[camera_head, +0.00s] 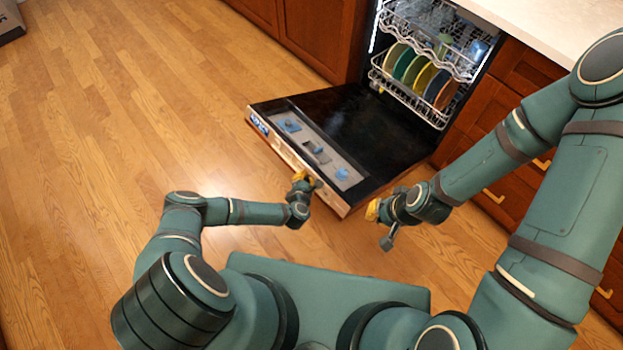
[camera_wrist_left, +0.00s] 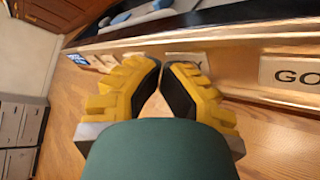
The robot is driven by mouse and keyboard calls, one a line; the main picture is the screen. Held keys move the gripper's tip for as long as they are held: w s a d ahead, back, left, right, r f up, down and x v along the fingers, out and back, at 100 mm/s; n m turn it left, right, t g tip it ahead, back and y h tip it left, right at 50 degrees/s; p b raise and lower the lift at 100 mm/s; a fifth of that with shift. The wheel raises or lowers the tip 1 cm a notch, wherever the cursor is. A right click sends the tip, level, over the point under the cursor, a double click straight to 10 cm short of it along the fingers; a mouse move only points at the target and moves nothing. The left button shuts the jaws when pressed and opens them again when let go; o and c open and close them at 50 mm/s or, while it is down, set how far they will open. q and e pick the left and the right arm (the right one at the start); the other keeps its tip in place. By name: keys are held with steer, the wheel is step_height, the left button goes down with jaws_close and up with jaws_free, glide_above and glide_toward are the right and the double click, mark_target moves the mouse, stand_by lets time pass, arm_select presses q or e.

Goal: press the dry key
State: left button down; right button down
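The dishwasher door (camera_head: 375,120) is folded down, with a strip of keys along its outer edge. In the left wrist view, a pale key (camera_wrist_left: 187,57) shows a letter that looks like Y, likely the dry key; the finger pads cover part of it. My left gripper (camera_head: 303,179) is at this edge, and in the left wrist view its yellow fingertips (camera_wrist_left: 161,66) meet or nearly meet, with nothing between them. I cannot tell whether they touch the key. My right gripper (camera_head: 375,211) is beside the door's near corner; its finger opening is unclear.
A key marked GO (camera_wrist_left: 290,72) is to the right of the fingers, and other pale keys (camera_wrist_left: 98,62) are to the left. Racks with several coloured plates (camera_head: 420,77) stand inside the dishwasher. The wooden floor (camera_head: 130,130) on the left is clear.

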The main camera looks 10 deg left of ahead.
arm_select(q)
steer(key=shift+r, duration=0.25)
steer(key=shift+s+a+r+p, duration=0.2)
steer(key=shift+s+a+p, duration=0.25)
steer(key=shift+s, duration=0.15)
steer(key=shift+s, duration=0.1)
steer(key=s+a+r+p, duration=0.2)
steer(key=s, duration=0.1)
steer(key=shift+s+a, duration=0.25)
steer(key=shift+a, duration=0.15)
stand_by(0.9)
